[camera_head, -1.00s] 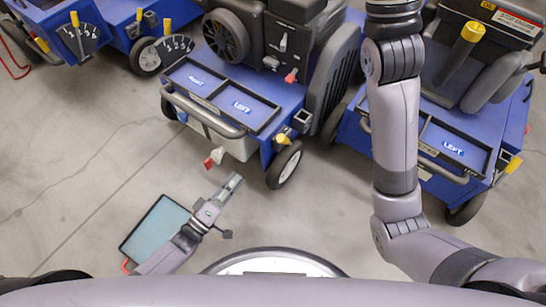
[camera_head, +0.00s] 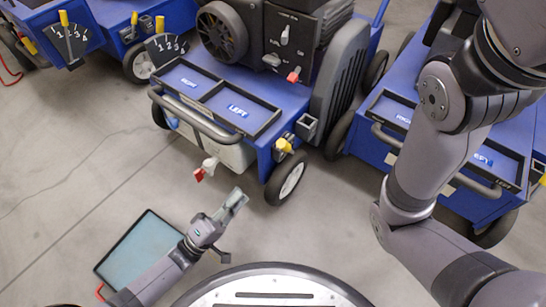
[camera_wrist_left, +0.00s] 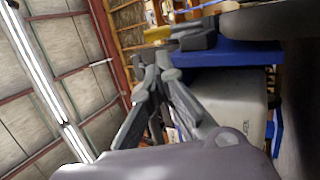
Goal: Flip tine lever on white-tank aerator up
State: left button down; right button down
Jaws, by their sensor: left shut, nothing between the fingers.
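The white-tank aerator is the blue machine in the middle of the head view, with its white tank (camera_head: 232,155) low under the front tray. A short yellow lever (camera_head: 284,146) sits at its front right corner, above the wheel; a yellow part also shows in the left wrist view (camera_wrist_left: 187,32). I cannot tell its exact tilt. My left gripper (camera_head: 237,198) is shut and empty, in front of the tank and lower left of the yellow lever, apart from it. Its fingers (camera_wrist_left: 157,60) are close together in the left wrist view, with the tank (camera_wrist_left: 225,100) behind. My right gripper is out of view.
A red-tipped white valve (camera_head: 205,168) hangs under the tank near the left gripper. The front wheel (camera_head: 286,178) and push bar (camera_head: 195,118) stick out. Another blue aerator (camera_head: 465,190) stands at right, partly behind my right arm. The grey floor in front is partly clear.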

pick_arm(q)
jog(key=b, duration=0.5)
send_near(287, 148)
jog(key=w+d+r, duration=0.1)
jog(key=w+d, duration=0.2)
jog(key=w, duration=0.1)
jog(key=shift+w+d+r, duration=0.2)
jog(key=shift+w+r, duration=0.2)
jog(key=shift+r, duration=0.1)
